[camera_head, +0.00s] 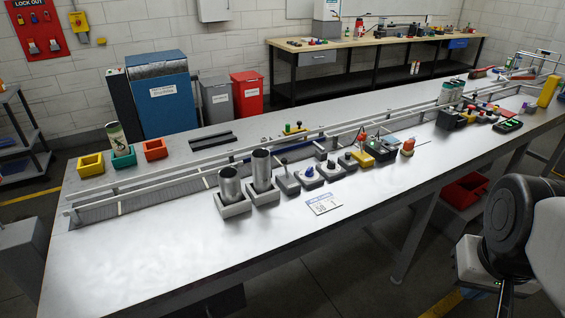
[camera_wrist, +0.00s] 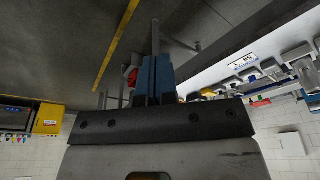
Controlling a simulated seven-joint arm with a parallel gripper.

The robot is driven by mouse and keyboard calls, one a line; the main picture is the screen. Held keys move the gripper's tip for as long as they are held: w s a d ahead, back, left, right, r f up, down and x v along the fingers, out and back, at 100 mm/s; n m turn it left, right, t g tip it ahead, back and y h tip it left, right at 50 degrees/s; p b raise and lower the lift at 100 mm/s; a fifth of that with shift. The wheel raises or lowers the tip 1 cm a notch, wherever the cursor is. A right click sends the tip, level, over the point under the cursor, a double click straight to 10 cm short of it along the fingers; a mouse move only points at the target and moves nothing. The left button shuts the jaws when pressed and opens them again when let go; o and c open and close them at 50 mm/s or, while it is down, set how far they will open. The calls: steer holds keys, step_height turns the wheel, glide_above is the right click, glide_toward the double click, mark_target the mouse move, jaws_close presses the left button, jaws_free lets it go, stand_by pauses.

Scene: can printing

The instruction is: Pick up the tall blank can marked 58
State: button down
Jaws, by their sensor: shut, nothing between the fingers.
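Two tall plain silver cans stand upright in square grey holders near the front middle of the table, a left can (camera_head: 229,187) and a right can (camera_head: 262,171). A white card (camera_head: 323,204) that seems to read 58 lies on the table to their right; it also shows in the wrist view (camera_wrist: 241,65). I cannot make out a mark on either can. My gripper is far from the cans, off the table's front edge at the lower right of the head view. In the wrist view its blue fingers (camera_wrist: 155,77) are shut together and empty.
A low railed conveyor (camera_head: 150,188) runs behind the cans. Several button boxes (camera_head: 310,177) stand close to their right. A printed can (camera_head: 116,137) sits in a green holder (camera_head: 124,157) at the back left. The table's front left (camera_head: 130,255) is clear.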

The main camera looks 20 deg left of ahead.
steer(key=c, duration=1.8)
jaws_free()
steer(key=shift+c, duration=0.2)
steer(key=o, duration=1.7)
steer(key=w+a+f+m+g+y, duration=0.25)
steer(key=w+a+m+y, duration=0.5)
steer(key=w+a, duration=0.8)
steer(key=w+a+f+m+g+y, duration=0.2)
steer(key=w+a+f+m+y, duration=0.35)
steer(key=w+a, duration=1)
steer(key=m+t+y, duration=0.2)
steer(key=m+y, duration=0.3)
glide_toward(262, 174)
steer(key=w+a+r, duration=0.2)
steer(key=a, duration=0.1)
steer(key=shift+w+a, duration=0.2)
steer(key=shift+w, duration=0.2)
steer(key=shift+a, duration=0.1)
steer(key=shift+a, duration=1.2)
